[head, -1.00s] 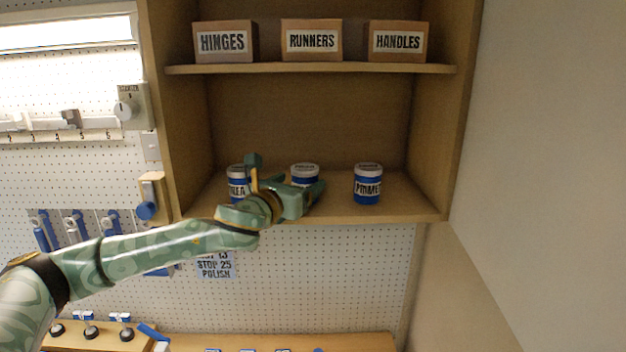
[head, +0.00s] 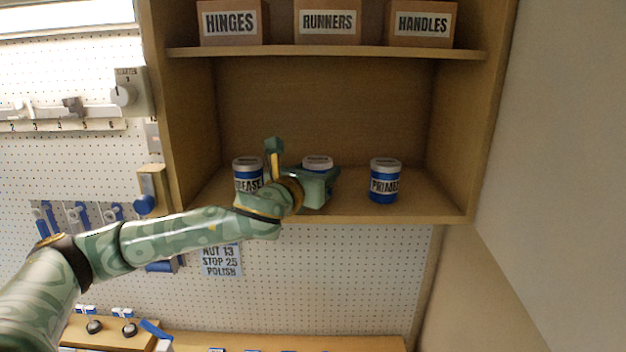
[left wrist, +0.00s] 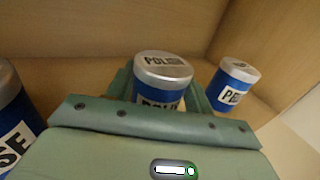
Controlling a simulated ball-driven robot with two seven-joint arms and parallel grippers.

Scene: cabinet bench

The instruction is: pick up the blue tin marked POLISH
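The blue tin marked POLISH (left wrist: 160,98) stands upright on the cabinet's lower shelf, between two other tins. In the head view, its pale lid (head: 317,161) shows above my left gripper (head: 320,186), which hides most of its body. In the left wrist view, the fingers of my left gripper (left wrist: 160,92) lie on either side of the tin, apart, with the tin between them. They look open; whether either touches the tin is hard to tell. The tin's lower part is hidden behind the gripper's body. My right gripper is not in view.
A GREASE tin (head: 248,172) stands close on the left, partly behind my left wrist. The upper shelf (head: 330,52) holds boxes marked HINGES, RUNNERS and HANDLES. Cabinet side walls bound the space.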

